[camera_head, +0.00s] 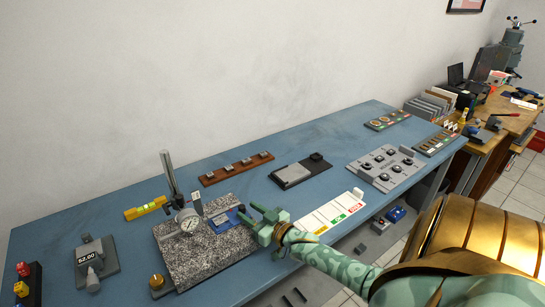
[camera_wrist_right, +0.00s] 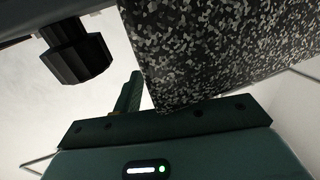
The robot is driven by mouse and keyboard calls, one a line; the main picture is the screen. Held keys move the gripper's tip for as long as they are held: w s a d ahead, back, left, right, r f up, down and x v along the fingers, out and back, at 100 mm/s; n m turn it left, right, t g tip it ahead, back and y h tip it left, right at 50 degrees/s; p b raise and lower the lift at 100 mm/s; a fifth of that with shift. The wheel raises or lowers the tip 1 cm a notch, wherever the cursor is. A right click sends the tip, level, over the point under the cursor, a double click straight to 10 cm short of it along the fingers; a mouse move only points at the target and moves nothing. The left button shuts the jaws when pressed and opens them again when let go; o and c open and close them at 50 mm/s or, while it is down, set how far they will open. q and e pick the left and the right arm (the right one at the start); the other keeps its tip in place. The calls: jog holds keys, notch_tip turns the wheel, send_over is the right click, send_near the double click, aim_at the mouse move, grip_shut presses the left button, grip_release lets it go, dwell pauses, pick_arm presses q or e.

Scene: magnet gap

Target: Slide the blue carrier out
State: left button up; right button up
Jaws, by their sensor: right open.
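The blue carrier (camera_head: 219,222) sits on the speckled granite plate (camera_head: 190,262) in the head view, beside the round dial gauge (camera_head: 188,222) on its post. My right gripper (camera_head: 250,216) is open, just right of the carrier at the granite's right edge, with its fingers pointing towards it. I cannot tell whether a finger touches the carrier. In the right wrist view the granite (camera_wrist_right: 230,45) fills the upper right, and one green finger (camera_wrist_right: 128,95) shows beside it. The carrier cannot be made out there. My left gripper is not in view.
A white card with coloured labels (camera_head: 328,213) lies right of my gripper. A yellow level (camera_head: 145,208) and a grey digital gauge (camera_head: 96,262) stand to the left. Behind are a brown rack (camera_head: 236,170) and a grey plate (camera_head: 294,174). A dark knob (camera_wrist_right: 75,52) shows in the wrist view.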

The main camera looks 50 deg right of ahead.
jog(key=s+p, duration=0.1)
jog(key=s, duration=1.3)
jog(key=shift+s+d+p, duration=0.25)
jog(key=shift+s+p, duration=0.1)
